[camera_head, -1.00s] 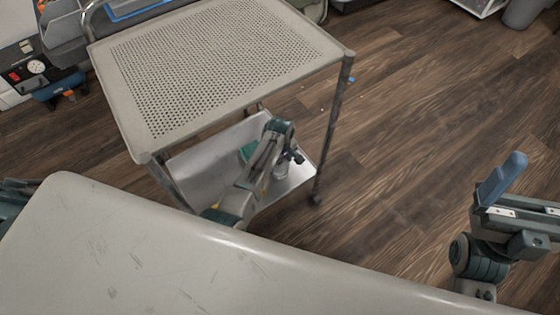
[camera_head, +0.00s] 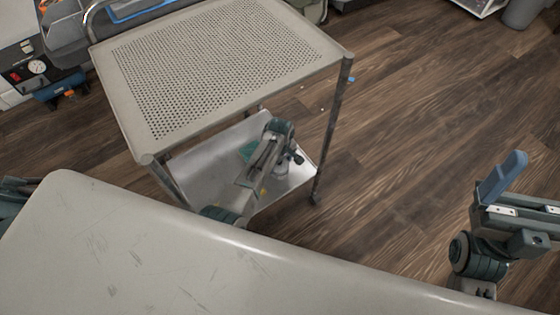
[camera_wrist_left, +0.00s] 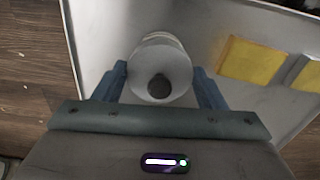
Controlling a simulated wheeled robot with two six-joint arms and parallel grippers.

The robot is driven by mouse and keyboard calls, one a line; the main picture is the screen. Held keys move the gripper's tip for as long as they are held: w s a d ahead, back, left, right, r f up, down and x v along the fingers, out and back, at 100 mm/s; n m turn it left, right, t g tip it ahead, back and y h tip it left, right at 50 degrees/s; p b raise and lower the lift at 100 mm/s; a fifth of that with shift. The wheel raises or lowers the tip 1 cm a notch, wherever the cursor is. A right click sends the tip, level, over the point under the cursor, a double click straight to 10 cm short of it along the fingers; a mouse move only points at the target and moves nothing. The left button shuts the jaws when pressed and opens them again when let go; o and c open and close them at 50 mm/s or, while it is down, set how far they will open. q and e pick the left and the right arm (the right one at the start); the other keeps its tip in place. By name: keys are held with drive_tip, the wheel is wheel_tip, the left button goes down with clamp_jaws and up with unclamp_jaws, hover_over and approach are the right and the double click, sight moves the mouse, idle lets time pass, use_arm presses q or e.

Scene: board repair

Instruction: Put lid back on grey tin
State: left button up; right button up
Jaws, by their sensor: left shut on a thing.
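My left gripper (camera_head: 290,158) is low over the cart's lower shelf. A grey cylinder, seemingly the tin (camera_head: 281,171), shows just below the gripper in the head view. I cannot tell whether the lid touches the tin. My right gripper (camera_head: 502,178) is at the right, above the floor, with one blue finger clearly visible.
The cart's perforated top (camera_head: 120,95) is bare and overhangs the lower shelf (camera_head: 200,170). Yellow blocks (camera_wrist_left: 252,62) lie on that shelf right of the lid. A pale worktop (camera_head: 130,250) fills the foreground; open wooden floor lies right.

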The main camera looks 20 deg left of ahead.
use_arm(q)
drive_tip(key=shift+p, duration=0.3)
idle(0.6)
idle(0.4)
drive_tip(key=o, duration=1.3)
drive_tip(key=shift+c, duration=0.2)
drive_tip(key=shift+r+p, duration=3.5)
drive_tip(key=shift+p, duration=0.55)
clamp_jaws()
